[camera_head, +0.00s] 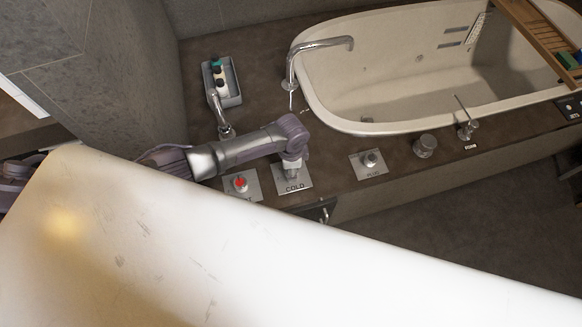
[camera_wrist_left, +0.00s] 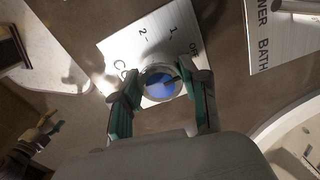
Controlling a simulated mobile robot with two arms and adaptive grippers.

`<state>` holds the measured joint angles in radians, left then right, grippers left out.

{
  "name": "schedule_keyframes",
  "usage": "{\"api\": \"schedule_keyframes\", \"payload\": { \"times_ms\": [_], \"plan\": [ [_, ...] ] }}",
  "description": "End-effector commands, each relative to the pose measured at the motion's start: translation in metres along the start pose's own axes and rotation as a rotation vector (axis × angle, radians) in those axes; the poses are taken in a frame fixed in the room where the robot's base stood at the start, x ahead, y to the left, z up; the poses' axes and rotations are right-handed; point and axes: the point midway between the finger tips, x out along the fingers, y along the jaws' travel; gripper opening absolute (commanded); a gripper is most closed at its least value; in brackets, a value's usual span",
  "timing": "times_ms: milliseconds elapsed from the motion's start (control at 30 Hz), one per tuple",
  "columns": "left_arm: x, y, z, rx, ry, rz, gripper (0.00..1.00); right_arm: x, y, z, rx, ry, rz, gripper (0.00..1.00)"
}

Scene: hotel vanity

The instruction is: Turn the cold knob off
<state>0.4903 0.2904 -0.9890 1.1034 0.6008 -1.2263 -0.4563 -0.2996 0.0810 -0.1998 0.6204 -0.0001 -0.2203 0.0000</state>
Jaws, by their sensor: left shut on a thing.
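The cold knob (camera_wrist_left: 160,86) has a blue round top and sits on a white plate (camera_wrist_left: 133,43) with marks that read 1, 2 and apparently OFF. My left gripper (camera_wrist_left: 163,92) has one finger on each side of the knob and is shut on it. In the head view, my left gripper (camera_head: 292,170) reaches down onto the plate labelled COLD (camera_head: 295,187) and hides most of the knob. A dark line shows on the blue top, but I cannot tell exactly which mark it faces. My right gripper is not in view.
The red-topped knob (camera_head: 240,183) stands close to the left of the cold plate. A plug knob (camera_head: 370,160) stands to the right. The tub (camera_head: 345,117), its tall faucet (camera_head: 320,44) and a grey bottle tray (camera_head: 235,90) lie behind. A large white surface fills the foreground.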

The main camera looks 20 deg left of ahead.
Motion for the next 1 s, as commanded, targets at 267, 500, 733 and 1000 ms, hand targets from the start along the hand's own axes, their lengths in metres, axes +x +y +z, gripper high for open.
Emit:
{"api": "schedule_keyframes", "payload": {
  "times_ms": [267, 500, 733, 1000],
  "plan": [
    [0.0, 0.0002, -0.0003, 0.039, 0.001, 0.001, 0.1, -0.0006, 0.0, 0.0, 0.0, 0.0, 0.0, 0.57],
    [0.0, 0.0002, -0.0004, 0.041, 0.001, 0.001, 0.1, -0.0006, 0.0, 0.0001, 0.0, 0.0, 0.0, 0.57],
    [0.0, 0.0002, -0.0004, 0.04, 0.001, 0.0, 0.66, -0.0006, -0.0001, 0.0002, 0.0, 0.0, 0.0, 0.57],
    [-0.0001, 0.0001, -0.0003, 0.04, 0.001, 0.0, 0.7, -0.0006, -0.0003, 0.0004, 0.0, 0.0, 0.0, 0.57]
  ]
}}
